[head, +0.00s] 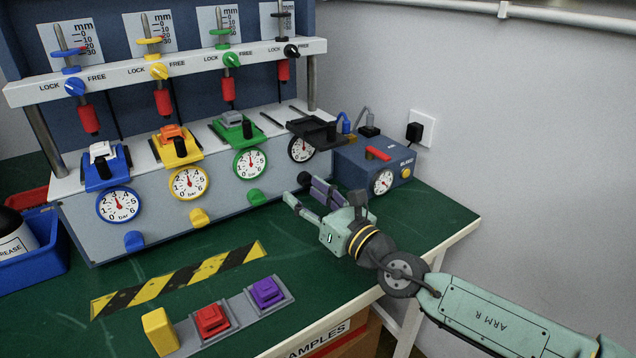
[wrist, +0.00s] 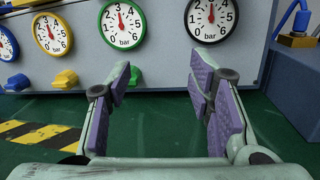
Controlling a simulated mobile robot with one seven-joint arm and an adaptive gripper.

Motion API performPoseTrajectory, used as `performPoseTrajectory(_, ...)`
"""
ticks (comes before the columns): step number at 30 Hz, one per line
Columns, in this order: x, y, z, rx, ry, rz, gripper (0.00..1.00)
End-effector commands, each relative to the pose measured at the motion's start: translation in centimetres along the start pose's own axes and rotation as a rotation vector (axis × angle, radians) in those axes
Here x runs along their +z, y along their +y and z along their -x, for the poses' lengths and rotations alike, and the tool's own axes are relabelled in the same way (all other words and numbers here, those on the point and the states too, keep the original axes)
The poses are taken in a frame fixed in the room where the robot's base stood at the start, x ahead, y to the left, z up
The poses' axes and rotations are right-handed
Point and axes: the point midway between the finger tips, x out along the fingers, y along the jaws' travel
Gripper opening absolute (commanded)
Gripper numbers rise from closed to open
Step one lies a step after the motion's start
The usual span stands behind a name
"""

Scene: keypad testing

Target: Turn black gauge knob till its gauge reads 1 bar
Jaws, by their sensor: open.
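The black-rimmed gauge (head: 302,148) is at the right end of the panel; in the wrist view (wrist: 212,18) its needle points almost straight up, near 3. The black knob (head: 304,178) sits below it, partly hidden by my gripper in the head view. In the wrist view the black knob (wrist: 229,73) shows just right of the right fingertip, partly covered. My gripper (head: 303,192) is open and empty in front of the panel. Its fingers (wrist: 162,66) are spread, with the gap left of the black knob, facing the space between the green and black knobs.
The green knob (head: 256,196) is beside the left finger; the yellow knob (head: 199,217) and blue knob (head: 134,240) are farther left. A blue box (head: 352,165) with a dial stands right of the panel. Red and purple buttons (head: 212,319) lie in front. The green table between is clear.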

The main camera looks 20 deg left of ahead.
Motion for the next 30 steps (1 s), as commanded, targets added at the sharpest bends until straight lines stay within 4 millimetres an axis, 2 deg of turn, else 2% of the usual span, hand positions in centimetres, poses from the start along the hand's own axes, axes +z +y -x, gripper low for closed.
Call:
performPoseTrajectory(1, -1.4, -2.1, 1.6, -0.046, 0.028, 0.039, 0.48)
performPoseTrajectory(3, -2.4, -3.9, 3.0, -0.086, 0.055, 0.076, 0.48)
performPoseTrajectory(6, -3.1, -5.0, 3.9, -0.111, 0.074, 0.102, 0.48)
performPoseTrajectory(8, -3.2, -5.2, 3.7, -0.114, 0.078, 0.106, 0.48)
performPoseTrajectory(11, -3.2, -5.2, 2.7, -0.111, 0.078, 0.105, 0.48)
performPoseTrajectory(24, -3.6, -6.0, -4.8, -0.111, 0.076, 0.102, 0.48)
performPoseTrajectory(30, -3.8, -6.3, -6.4, -0.113, 0.074, 0.102, 0.48)
